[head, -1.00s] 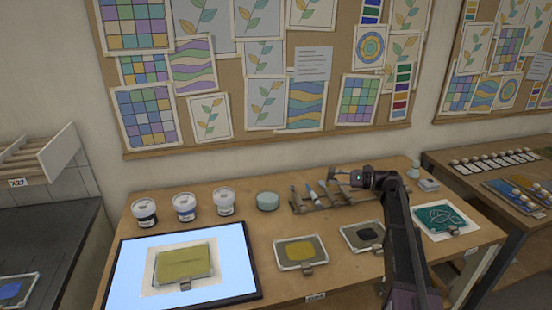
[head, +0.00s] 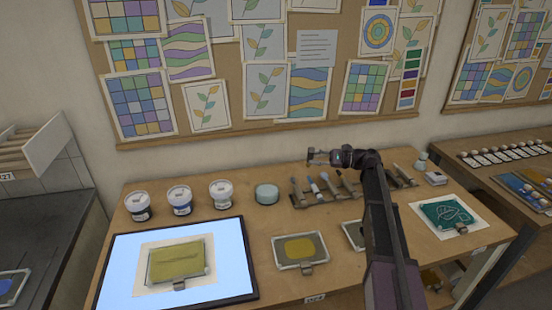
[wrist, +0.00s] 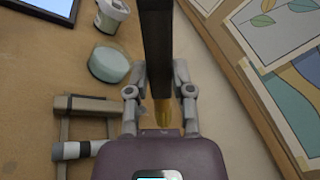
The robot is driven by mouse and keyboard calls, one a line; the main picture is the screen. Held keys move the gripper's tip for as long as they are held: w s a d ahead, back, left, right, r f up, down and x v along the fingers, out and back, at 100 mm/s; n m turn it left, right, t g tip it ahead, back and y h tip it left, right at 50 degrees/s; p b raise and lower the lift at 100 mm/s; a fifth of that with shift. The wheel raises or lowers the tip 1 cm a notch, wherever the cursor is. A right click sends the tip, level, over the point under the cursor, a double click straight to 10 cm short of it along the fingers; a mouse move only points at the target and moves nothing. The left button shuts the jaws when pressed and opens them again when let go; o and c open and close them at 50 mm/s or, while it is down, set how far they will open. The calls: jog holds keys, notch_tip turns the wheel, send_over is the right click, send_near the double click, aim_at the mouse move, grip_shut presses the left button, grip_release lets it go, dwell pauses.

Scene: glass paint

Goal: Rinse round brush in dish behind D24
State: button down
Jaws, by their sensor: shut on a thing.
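My gripper (head: 318,157) is above the back edge of the table, over the brush rack (head: 325,195). In the wrist view, its fingers (wrist: 161,85) are shut on a long dark bar (wrist: 157,40) with a yellowish tip (wrist: 162,112). This looks like a brush, but whether it is the round one I cannot tell. A round pale blue-green dish (head: 267,192) stands left of the rack, apart from my gripper. It also shows in the wrist view (wrist: 110,65). A label (head: 315,299) on the table's front edge is too small to read.
Several other brushes and tools (head: 315,185) stay in the rack. Lidded jars (head: 180,200) stand left of the dish. The pinboard (head: 285,115) rises close behind.

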jog(key=shift+a, duration=0.1)
jog(key=s+a+r+g+p, duration=0.1)
jog(key=s+a+g, duration=0.1)
jog(key=a, duration=0.4)
jog(key=s+a+r+g+p, duration=0.1)
jog(key=s+a+r, duration=0.1)
jog(key=s+a, duration=0.2)
jog(key=a, duration=0.3)
jog(key=shift+m+g, duration=0.3)
jog(key=shift+g, duration=0.1)
jog(key=shift+s, duration=0.1)
notch_tip(320, 180, down, 8)
jog(key=w+b, duration=0.1)
jog(key=b, duration=0.7)
jog(key=shift+w+a, duration=0.3)
jog(key=shift+s+a, duration=0.1)
jog(key=shift+a, duration=0.2)
dwell(0.5)
jog(key=shift+d, duration=0.2)
jog(key=shift+w+d, duration=0.2)
jog(key=shift+d, duration=0.25)
